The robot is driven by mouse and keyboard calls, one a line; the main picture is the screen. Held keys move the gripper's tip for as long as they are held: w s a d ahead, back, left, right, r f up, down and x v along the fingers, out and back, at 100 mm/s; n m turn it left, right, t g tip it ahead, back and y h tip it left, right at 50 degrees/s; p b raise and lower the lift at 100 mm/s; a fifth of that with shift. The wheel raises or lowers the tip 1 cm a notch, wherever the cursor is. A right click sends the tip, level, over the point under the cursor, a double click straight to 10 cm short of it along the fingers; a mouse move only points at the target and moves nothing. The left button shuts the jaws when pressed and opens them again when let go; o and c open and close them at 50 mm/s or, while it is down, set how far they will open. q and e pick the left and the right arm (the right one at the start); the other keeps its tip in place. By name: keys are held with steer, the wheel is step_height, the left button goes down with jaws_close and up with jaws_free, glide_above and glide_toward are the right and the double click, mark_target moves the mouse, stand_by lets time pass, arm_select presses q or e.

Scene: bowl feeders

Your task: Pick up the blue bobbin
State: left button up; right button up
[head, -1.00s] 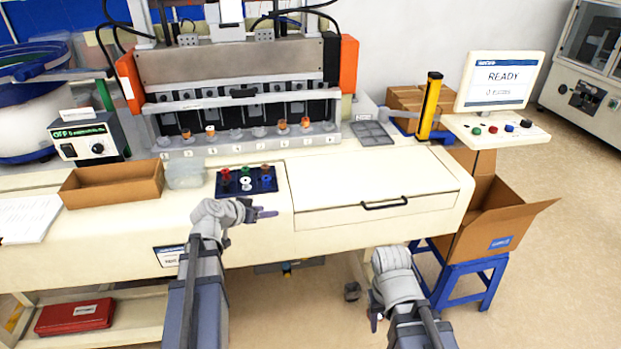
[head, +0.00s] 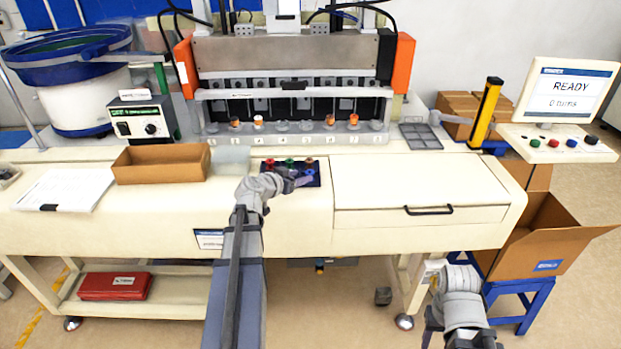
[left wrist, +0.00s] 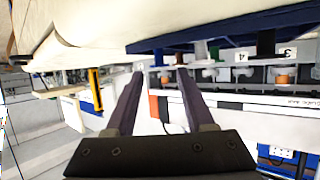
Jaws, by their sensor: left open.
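The blue bobbin (head: 309,172) stands at the right end of a dark blue tray (head: 262,180) on the cream bench. My left gripper (head: 304,181) is open at the tray's front right, close to the blue bobbin; whether it touches is unclear. In the left wrist view, which looks upside down, the tray (left wrist: 180,44) hangs across the top. The open jaws (left wrist: 160,73) point toward a small bluish shape below its edge. My right gripper (head: 430,330) is low at the bottom right, mostly hidden, away from the bench top.
Red (head: 269,164), green (head: 290,163) and brown (head: 309,162) bobbins stand at the tray's back. A cardboard box (head: 160,166) and clear bin (head: 231,158) lie left. The machine (head: 290,65) rises behind. The flat cover (head: 415,180) at right is clear.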

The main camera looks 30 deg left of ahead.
mark_target(307, 174)
arm_select(q)
steer(key=b+x, duration=0.2)
steer(key=x, duration=0.2)
steer(key=shift+w+f, duration=0.1)
steer(key=shift+f, duration=0.1)
steer(key=shift+w+f, duration=0.1)
steer(key=shift+w, duration=0.3)
steer(key=shift+s, duration=0.1)
jaws_close()
